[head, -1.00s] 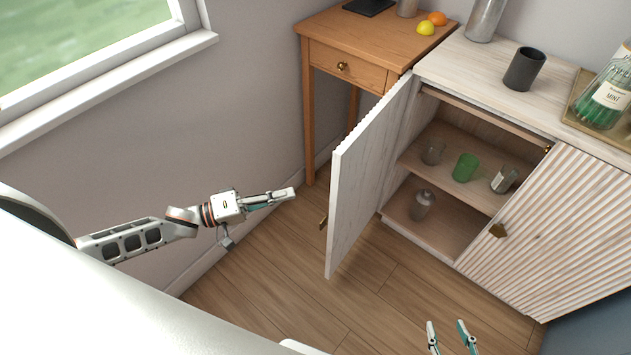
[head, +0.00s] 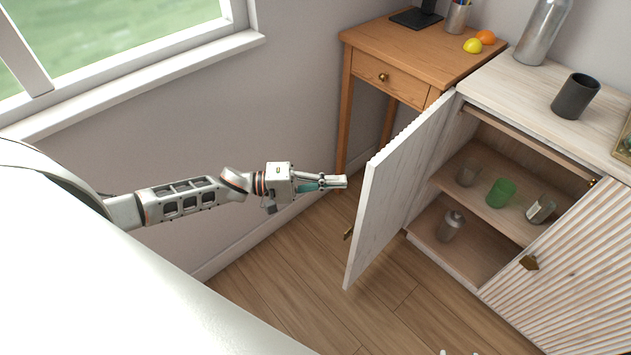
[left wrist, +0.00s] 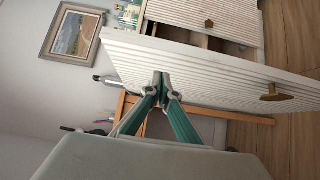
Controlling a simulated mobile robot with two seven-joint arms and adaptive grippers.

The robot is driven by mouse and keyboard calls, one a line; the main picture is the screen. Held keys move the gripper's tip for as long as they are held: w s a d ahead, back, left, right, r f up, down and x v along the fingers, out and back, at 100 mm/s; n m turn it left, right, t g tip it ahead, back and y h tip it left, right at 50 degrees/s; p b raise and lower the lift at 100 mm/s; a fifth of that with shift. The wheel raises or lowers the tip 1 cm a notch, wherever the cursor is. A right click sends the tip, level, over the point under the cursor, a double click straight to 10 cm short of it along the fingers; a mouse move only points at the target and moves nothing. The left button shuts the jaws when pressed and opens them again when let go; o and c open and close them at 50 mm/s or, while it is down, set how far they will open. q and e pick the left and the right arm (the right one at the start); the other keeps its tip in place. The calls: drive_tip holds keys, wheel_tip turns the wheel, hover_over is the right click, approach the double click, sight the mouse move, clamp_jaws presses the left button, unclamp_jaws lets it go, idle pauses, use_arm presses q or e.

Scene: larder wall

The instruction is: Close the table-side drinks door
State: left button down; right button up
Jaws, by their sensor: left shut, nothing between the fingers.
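The table-side drinks door (head: 398,190) stands wide open, swung out from the left side of the pale cabinet toward the wooden table. Its brass handle (head: 348,233) is on the outer face, low near the free edge. In the left wrist view the ribbed outer face of the door (left wrist: 215,72) and the handle (left wrist: 276,97) show. My left gripper (head: 345,181) is shut and empty, on the outer side of the door, just left of its free edge; its fingers also show in the left wrist view (left wrist: 161,80). My right gripper (head: 461,352) barely shows, its tips apart.
The wooden table (head: 400,52) with lemon and orange stands behind the door. Inside the cabinet are a green cup (head: 500,193), glasses and a shaker (head: 451,225). The other ribbed door (head: 570,270) is shut. A dark cup (head: 576,96) stands on top.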

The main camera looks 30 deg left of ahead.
use_arm(q)
drive_tip(key=shift+s+d, duration=0.3)
drive_tip(key=shift+d, duration=0.6)
drive_tip(key=shift+s+d, duration=0.3)
drive_tip(key=shift+d, duration=0.6)
